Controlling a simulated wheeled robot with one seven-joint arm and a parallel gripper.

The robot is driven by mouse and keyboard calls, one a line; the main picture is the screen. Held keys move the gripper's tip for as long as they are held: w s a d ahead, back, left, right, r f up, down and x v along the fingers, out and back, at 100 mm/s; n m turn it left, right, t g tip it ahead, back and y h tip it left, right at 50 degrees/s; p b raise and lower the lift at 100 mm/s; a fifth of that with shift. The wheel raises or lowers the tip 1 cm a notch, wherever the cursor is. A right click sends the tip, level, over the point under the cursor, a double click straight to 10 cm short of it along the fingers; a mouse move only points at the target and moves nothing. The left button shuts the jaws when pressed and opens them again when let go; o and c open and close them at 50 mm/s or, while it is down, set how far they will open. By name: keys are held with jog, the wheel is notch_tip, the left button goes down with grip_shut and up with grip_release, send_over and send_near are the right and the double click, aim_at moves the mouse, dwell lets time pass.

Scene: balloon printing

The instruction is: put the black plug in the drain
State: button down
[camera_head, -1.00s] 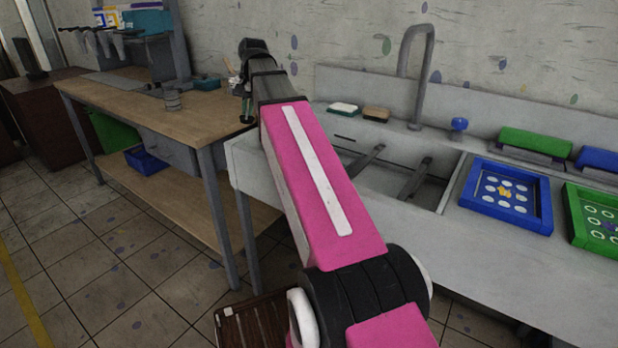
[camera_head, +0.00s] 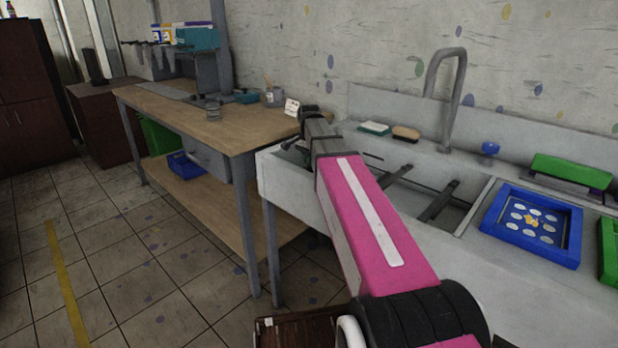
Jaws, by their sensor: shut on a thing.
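My arm reaches away over the left end of the sink (camera_head: 300,195). My gripper (camera_head: 294,146) is small and partly hidden at the arm's far end, above the sink's left end. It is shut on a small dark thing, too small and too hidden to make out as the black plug. I see no other black plug. The sink basin (camera_head: 462,212) lies to the right of my gripper, with dark bars across it. The drain is not visible; my pink arm link covers part of the basin.
A tall grey faucet (camera_head: 459,80) rises behind the basin. A green-and-white sponge (camera_head: 374,128) and a brown one (camera_head: 405,133) lie on the back ledge. A blue tray (camera_head: 532,228) stands right of the basin. A wooden workbench (camera_head: 215,128) is left of the sink. The left floor is clear.

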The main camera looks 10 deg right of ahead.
jog(key=shift+f, duration=2.95)
jog(key=shift+f, duration=0.1)
jog(key=c, duration=1.2)
grip_release()
jog(key=shift+c, duration=0.2)
notch_tip(320, 180, up, 12)
jog(key=shift+r, duration=0.1)
